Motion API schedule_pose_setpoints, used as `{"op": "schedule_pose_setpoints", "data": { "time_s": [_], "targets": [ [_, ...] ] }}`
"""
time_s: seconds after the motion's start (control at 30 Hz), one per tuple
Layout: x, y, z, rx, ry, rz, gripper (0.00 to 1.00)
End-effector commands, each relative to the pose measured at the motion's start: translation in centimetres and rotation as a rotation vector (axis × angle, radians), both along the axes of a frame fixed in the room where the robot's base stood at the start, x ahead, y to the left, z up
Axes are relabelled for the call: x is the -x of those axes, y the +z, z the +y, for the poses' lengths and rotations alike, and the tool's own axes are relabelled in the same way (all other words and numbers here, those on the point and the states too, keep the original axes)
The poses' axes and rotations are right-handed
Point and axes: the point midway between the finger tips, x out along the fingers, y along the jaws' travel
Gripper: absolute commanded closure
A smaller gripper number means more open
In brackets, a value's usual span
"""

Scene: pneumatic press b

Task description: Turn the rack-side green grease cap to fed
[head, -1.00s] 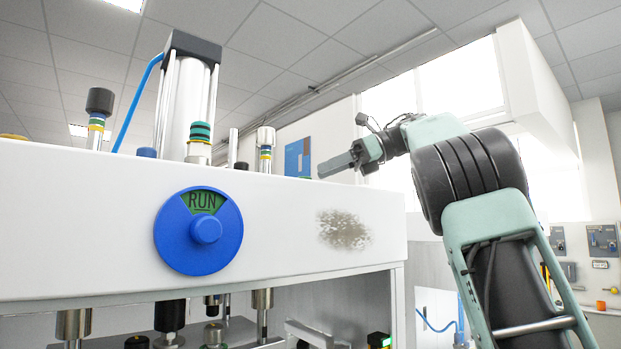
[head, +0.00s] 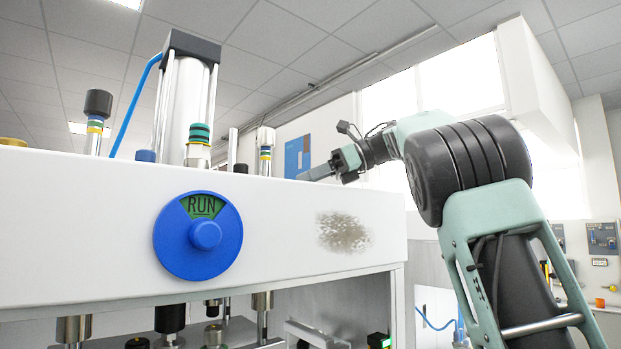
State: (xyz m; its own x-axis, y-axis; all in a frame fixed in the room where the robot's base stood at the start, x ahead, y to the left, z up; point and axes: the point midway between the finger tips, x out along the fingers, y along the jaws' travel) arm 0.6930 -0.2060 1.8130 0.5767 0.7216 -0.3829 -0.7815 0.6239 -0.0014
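A silver post with coloured bands (head: 265,150) stands between the green cap and my gripper. A black cap (head: 241,168), a blue cap (head: 145,155) and the tall cylinder (head: 186,105) crowd the top. A blue RUN dial (head: 198,255) is on the front panel.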

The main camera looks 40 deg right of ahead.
Motion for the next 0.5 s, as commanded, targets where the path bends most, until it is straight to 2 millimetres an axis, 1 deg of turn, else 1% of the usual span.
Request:
{"op": "schedule_pose_setpoints", "data": {
  "time_s": [0.27, 0.5],
  "targets": [
    [0.02, -0.44, 0.06, 0.003, -0.029, 0.002, 0.93],
    [0.15, -1.00, 0.18, 0.004, -0.144, 0.000, 0.93]
  ]
}}
